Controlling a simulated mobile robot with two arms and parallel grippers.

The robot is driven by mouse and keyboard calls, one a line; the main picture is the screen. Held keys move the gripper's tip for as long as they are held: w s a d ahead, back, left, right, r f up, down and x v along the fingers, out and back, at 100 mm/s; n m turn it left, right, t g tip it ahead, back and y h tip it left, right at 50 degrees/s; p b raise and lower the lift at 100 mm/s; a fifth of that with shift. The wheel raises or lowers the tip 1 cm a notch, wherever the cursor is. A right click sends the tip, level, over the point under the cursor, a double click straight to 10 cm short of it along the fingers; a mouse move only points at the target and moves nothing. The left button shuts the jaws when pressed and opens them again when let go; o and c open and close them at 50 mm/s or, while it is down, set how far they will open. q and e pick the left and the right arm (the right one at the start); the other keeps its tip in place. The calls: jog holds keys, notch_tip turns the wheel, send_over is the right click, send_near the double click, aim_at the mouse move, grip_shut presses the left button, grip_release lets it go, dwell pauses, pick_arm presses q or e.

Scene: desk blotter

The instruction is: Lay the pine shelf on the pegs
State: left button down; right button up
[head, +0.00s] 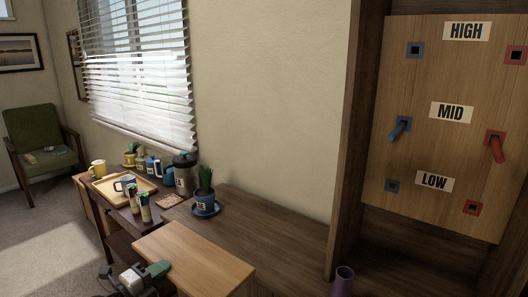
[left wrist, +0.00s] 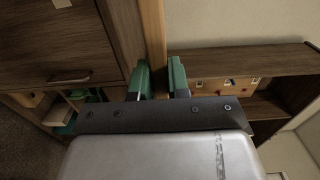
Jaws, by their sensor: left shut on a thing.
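The pine shelf (head: 196,258), a light wooden board, is at the lower middle of the head view. My left gripper (head: 152,272), with green fingers, is shut on its left edge. In the left wrist view the shelf (left wrist: 153,40) shows edge-on between the fingers (left wrist: 160,82). A blue peg (head: 399,129) and a red peg (head: 496,147) stick out of the pegboard (head: 440,150) near the MID label (head: 452,111). Square sockets near HIGH (head: 467,31) and LOW (head: 434,181) hold no pegs. My right gripper is not in view.
A brown desk top (head: 270,232) runs to the dark cabinet side (head: 350,150). A plant in a blue pot (head: 205,204) stands behind the shelf. A side table holds a tray (head: 112,194), mugs and jars. A purple cylinder (head: 343,278) stands at the bottom edge.

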pick_arm(q)
jog(key=s+d+n+t+y, duration=0.1)
jog(key=s+d+n+y, duration=0.15)
jog(key=s, duration=0.55)
jog(key=s+d+n+t+y, duration=0.15)
jog(key=s+y, duration=0.25)
jog(key=s, duration=0.4)
jog(key=s+d+n+t+y, duration=0.1)
jog(key=s+n+y, duration=0.15)
jog(key=s, duration=0.55)
notch_tip(320, 180, up, 7)
jog(key=d+y+p, duration=0.1)
jog(key=p, duration=0.6)
jog(key=shift+w+f, duration=0.2)
jog(key=shift+w, duration=0.05)
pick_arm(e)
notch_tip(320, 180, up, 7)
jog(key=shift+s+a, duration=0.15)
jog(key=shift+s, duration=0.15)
pick_arm(q)
jog(key=shift+f+n, duration=0.1)
jog(key=shift+n, duration=0.15)
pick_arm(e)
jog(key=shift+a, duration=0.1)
